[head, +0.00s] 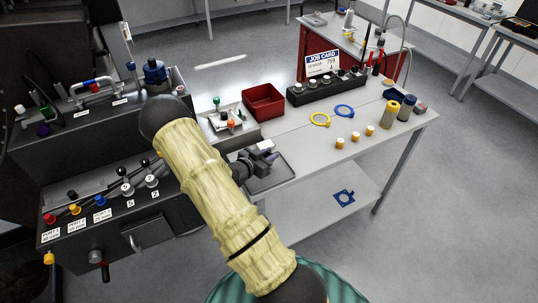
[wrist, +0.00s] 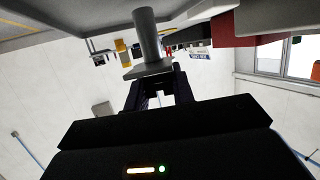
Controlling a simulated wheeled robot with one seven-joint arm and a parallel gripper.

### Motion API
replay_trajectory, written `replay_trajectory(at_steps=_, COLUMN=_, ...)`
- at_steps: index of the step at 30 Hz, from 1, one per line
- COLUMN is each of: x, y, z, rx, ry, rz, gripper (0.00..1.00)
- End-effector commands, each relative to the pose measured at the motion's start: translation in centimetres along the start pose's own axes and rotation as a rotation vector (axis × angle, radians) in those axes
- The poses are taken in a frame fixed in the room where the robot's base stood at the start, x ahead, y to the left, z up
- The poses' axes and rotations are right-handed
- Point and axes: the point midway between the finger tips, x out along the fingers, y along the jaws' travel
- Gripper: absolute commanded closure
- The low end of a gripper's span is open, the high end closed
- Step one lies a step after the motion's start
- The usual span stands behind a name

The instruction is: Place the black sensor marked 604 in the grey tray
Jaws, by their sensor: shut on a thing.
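My gripper (head: 256,160) is low over the near left part of the table, at the dark grey tray (head: 284,176). In the wrist view my gripper (wrist: 157,88) is shut on a grey-looking sensor (wrist: 148,40) with a round barrel and a flat square flange. No number can be read on it. In the head view only a small pale part of it (head: 266,146) shows at the fingertips. The visible part of the tray is empty, and my arm hides its left side. I cannot tell whether the sensor touches the tray.
A black rack (head: 325,88) holding several pieces stands behind, before a job card (head: 322,63). A red bin (head: 263,102) and a light tray with small parts (head: 227,125) are beyond the gripper. A black lever panel (head: 120,215) is left.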

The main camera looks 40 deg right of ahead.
Motion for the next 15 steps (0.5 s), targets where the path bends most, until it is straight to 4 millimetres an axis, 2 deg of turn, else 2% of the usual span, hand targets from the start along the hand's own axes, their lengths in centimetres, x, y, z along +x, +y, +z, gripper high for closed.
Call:
replay_trajectory(at_steps=3, x=0.21, y=0.0, z=0.64, rx=0.0, ry=0.0, rz=0.0, gripper=0.99)
replay_trajectory(at_steps=14, x=0.35, y=0.01, z=1.1, rx=0.001, ry=0.0, rz=0.0, gripper=0.99)
replay_trajectory(at_steps=15, x=0.3, y=0.0, z=0.96, rx=0.001, ry=0.0, rz=0.0, gripper=0.68)
